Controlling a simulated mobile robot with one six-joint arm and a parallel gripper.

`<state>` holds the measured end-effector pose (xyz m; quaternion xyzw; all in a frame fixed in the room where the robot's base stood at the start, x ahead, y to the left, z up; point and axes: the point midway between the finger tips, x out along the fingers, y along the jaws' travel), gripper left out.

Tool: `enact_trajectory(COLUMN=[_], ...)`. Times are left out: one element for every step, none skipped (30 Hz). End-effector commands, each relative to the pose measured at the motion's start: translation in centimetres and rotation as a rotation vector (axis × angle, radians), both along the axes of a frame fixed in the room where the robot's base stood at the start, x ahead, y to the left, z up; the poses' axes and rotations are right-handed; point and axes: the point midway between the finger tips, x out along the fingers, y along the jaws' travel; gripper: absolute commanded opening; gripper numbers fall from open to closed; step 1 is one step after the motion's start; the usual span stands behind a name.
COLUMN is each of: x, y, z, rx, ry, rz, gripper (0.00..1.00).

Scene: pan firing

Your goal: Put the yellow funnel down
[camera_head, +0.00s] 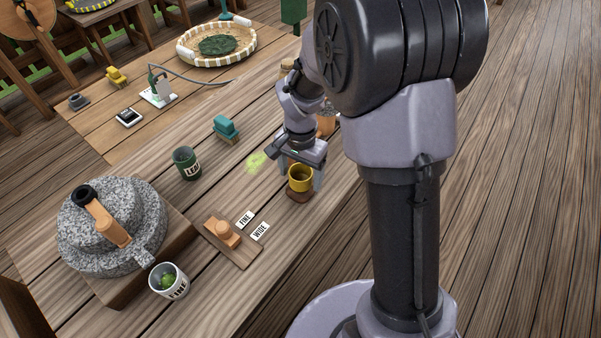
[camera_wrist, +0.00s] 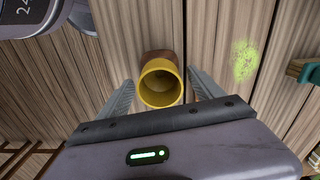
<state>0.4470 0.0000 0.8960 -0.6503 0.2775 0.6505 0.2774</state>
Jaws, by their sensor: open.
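The yellow funnel (camera_head: 300,178) stands upright on a small brown base (camera_head: 299,196) near the table's right edge. In the wrist view the funnel (camera_wrist: 160,83) shows its round open mouth, with part of the brown base (camera_wrist: 158,55) behind it. My gripper (camera_head: 302,181) is over it, with one finger on each side. In the wrist view the fingers of my gripper (camera_wrist: 162,88) are spread, with gaps between them and the funnel. The funnel's lower part is hidden in the wrist view.
A patch of green powder (camera_head: 256,162) lies left of the funnel. A green brush-like block (camera_head: 227,129), a dark green cup (camera_head: 187,163) and a wooden board (camera_head: 233,243) with FINE and WIDE labels are nearby. A stone mill (camera_head: 112,230) fills the front left. A white cup (camera_head: 169,281) stands beside it.

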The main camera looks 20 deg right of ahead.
Motion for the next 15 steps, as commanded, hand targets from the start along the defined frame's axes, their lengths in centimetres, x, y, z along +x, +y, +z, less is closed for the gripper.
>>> enact_trajectory(x=[0.0, 0.0, 0.1, 0.1, 0.1, 0.1, 0.1, 0.1, 0.1, 0.1, 0.1, 0.1, 0.0, 0.0, 0.1], y=[0.0, 0.0, 0.0, 0.0, 0.0, 0.0, 0.0, 0.0, 0.0, 0.0, 0.0, 0.0, 0.0, 0.0, 0.0], z=[0.5, 0.9, 1.8, 2.6, 3.5, 4.8, 5.7, 6.6, 7.8, 8.6, 9.3, 10.2, 10.7, 11.2, 11.7], rx=[0.000, 0.000, -0.001, 0.000, 0.000, 0.000, -0.001, 0.000, 0.000, -0.001, -0.001, -0.001, 0.000, 0.000, 0.000], ry=[0.000, -0.001, -0.004, -0.004, -0.004, -0.004, -0.005, -0.004, -0.004, -0.005, -0.004, -0.004, -0.003, -0.003, -0.003], rz=[0.000, 0.000, 0.001, 0.001, 0.001, 0.001, 0.000, -0.001, 0.000, 0.001, 0.001, 0.001, 0.000, 0.000, 0.000], gripper=[0.76, 0.76, 0.76, 0.76, 0.76, 0.76, 0.76, 0.76, 0.76, 0.76, 0.76, 0.76, 0.76, 0.76, 0.76])
